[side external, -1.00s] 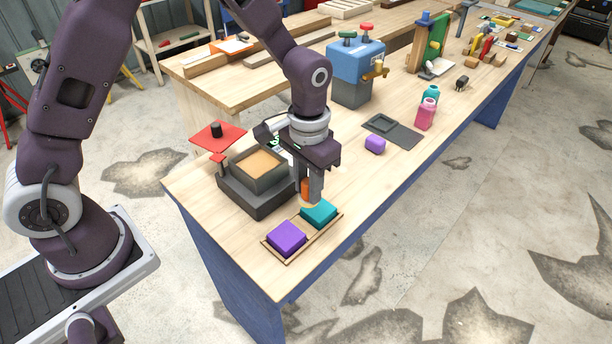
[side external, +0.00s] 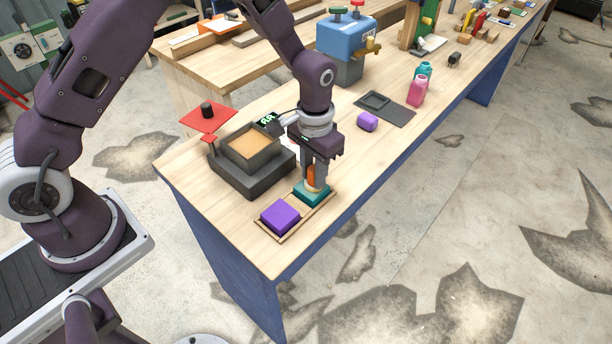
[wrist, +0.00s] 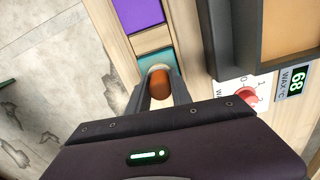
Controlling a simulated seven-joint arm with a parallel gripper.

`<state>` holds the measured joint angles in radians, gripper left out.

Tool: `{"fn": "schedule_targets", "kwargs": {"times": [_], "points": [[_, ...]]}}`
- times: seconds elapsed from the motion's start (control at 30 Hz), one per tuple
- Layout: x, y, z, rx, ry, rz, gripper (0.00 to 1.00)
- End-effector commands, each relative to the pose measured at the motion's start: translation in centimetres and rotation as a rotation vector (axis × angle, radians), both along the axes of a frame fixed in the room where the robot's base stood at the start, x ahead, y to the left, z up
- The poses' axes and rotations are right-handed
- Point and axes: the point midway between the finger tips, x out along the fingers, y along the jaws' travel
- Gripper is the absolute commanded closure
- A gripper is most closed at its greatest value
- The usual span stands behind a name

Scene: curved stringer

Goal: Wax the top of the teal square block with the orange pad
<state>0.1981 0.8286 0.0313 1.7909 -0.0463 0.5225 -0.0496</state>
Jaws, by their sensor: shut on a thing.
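The teal square block (side external: 311,198) sits in the right end of a shallow wooden tray (side external: 292,225) near the table's front edge. It also shows in the wrist view (wrist: 153,60), partly hidden by my fingers. My gripper (side external: 314,184) is shut on the orange pad (side external: 311,177), straight above the block. The pad also shows in the wrist view (wrist: 160,84) between my two fingers. A pale underside of the pad appears at or very close to the block's top; exact contact is hard to tell. A purple square block (side external: 280,218) lies in the tray's other end.
Table between is clear.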

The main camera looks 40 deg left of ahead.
Motion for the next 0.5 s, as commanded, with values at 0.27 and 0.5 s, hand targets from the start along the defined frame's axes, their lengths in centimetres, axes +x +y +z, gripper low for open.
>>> {"fn": "schedule_targets", "kwargs": {"times": [0.27,0.5], "points": [[2.5,0.0,-0.1,-0.001,-0.001,0.001,1.0],[1.2,0.0,-0.1,-0.001,0.001,0.0,1.0]]}}
